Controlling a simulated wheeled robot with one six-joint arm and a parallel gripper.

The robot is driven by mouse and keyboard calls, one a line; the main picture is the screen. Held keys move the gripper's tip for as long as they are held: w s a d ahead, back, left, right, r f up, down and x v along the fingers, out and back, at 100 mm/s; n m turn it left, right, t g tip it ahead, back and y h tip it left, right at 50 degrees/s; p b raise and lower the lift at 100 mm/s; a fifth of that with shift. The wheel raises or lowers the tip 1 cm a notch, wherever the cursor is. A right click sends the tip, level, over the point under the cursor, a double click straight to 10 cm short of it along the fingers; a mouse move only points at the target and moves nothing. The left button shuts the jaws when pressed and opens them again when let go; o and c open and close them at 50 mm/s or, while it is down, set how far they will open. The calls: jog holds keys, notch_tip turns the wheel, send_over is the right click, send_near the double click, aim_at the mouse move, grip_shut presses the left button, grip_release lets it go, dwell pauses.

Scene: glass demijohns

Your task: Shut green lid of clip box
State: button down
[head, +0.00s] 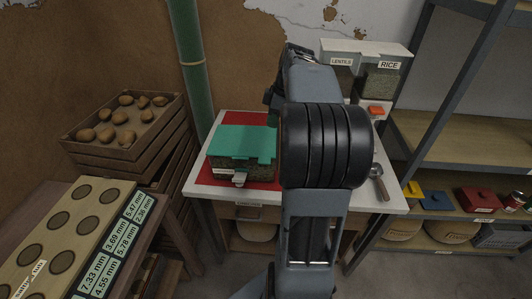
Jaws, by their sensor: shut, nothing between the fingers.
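The clip box (230,170) stands on a red mat on the white table, left of my arm. Its walls look clear with dark greenish-brown contents. The green lid (243,141) lies over the top of the box. I cannot tell whether it is pressed fully down. A pale clip (239,179) sticks out at the front of the box. My gripper (271,108) shows only as a dark part at the left edge of my arm, near the lid's far right corner. Its fingers are mostly hidden, and it holds nothing visible. My arm hides the area right of the box.
Containers labelled lentils (341,60) and rice (384,83) stand at the back right. A scoop (379,181) lies at the table's right edge. A green pipe (190,60) rises behind the left side. Crates stand left, a metal shelf right.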

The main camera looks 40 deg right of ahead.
send_over(264, 163)
jog(key=d, duration=0.1)
jog(key=f, duration=1.1)
jog(key=shift+w+f, duration=0.15)
jog(key=shift+w, duration=0.05)
jog(key=shift+f+p, duration=0.3)
jog(key=shift+f, duration=0.7)
jog(key=f+b, duration=0.2)
jog(key=shift+s+a+f+b, duration=0.15)
jog(key=shift+s+f+b, duration=0.05)
jog(key=shift+b, duration=0.2)
jog(key=shift+r, duration=0.1)
jog(key=shift+s, duration=0.1)
notch_tip(264, 163, up, 5)
jog(key=p, duration=0.3)
jog(key=v, duration=0.9)
jog(key=shift+s+b, duration=0.3)
jog(key=shift+b, duration=0.05)
